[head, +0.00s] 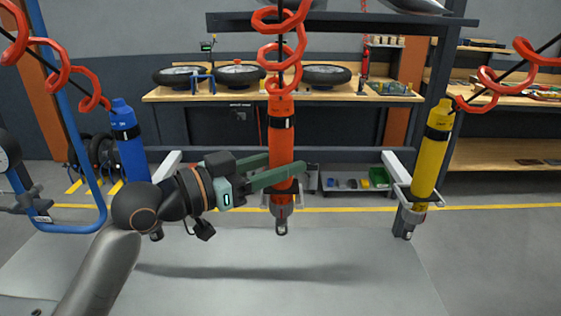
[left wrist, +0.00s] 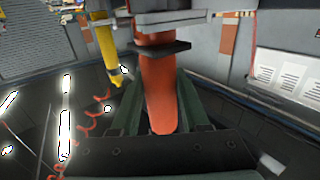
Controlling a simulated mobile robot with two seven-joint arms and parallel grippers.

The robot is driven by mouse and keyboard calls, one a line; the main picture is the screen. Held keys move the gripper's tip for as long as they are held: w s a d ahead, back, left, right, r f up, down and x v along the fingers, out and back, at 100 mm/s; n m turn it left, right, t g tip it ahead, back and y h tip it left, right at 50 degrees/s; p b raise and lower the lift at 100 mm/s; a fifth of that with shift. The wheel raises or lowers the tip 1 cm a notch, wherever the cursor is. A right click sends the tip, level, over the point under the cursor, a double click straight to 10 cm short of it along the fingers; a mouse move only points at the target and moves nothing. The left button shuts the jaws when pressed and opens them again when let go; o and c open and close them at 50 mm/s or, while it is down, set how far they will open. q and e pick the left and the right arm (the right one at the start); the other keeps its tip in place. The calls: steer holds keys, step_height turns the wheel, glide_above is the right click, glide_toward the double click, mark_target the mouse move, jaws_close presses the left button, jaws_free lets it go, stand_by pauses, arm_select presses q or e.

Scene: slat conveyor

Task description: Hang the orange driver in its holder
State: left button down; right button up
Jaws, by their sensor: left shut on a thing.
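The orange driver (head: 282,138) hangs upright in the middle of the head view, below a red coiled hose. My left gripper (head: 284,170) comes in from the left and is shut on its lower body, one finger passing in front. The left wrist view shows the orange body (left wrist: 160,95) between the two green fingers, with a dark flat plate (left wrist: 162,49) across it. In the head view, grey holder parts (head: 267,199) show beside the driver's lower end. I cannot tell whether the driver is seated in them. My right gripper is not in view.
A blue driver (head: 130,145) stands at left and a yellow driver (head: 432,150) at right, by its bracket (head: 404,197). Red coiled hoses hang above. A workbench (head: 220,95) with wheels stands behind. A blue tubular frame (head: 75,135) is at far left. The front floor looks clear.

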arm_select(q)
steer(key=shift+f, duration=0.45)
steer(key=shift+r, duration=0.1)
stand_by(0.7)
steer(key=shift+f, duration=0.35)
stand_by(0.6)
steer(key=c, duration=0.5)
jaws_free()
steer(key=shift+c, duration=0.2)
steer(key=shift+o, duration=1.1)
steer(key=shift+f, duration=0.25)
steer(key=b+v, duration=0.3)
steer(key=v, duration=0.9)
steer(key=shift+s, duration=0.25)
steer(key=shift+a+r, duration=0.15)
